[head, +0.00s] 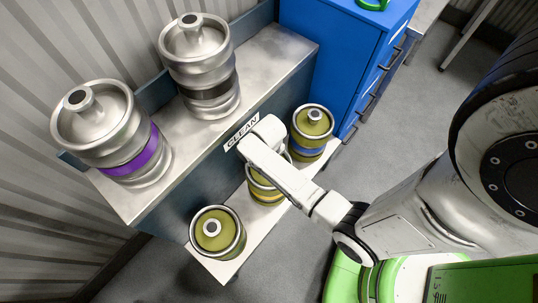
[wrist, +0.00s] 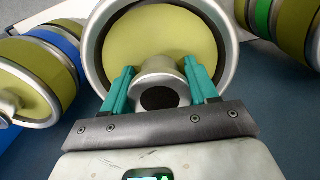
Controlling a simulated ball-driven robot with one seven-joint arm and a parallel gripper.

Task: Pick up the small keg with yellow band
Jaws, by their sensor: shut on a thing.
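The small keg with the yellow band (head: 266,192) is olive with silver rims and stands in the middle of the low shelf, partly hidden under my wrist in the head view. In the wrist view its olive top (wrist: 150,40) and silver neck with a dark centre (wrist: 158,92) face me; its band is hidden there. My gripper (wrist: 157,70) has its teal fingers on both sides of the neck, shut on it. In the head view the fingers are hidden by my white wrist. I cannot tell whether the keg is lifted off the shelf.
A blue-banded small keg (head: 312,130) stands close behind, and another small keg (head: 217,232) stands nearer, green-banded in the wrist view (wrist: 265,15). Large kegs with purple (head: 112,130) and black bands (head: 203,65) stand on the upper bench (head: 270,50). A blue cabinet (head: 330,45) stands beyond.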

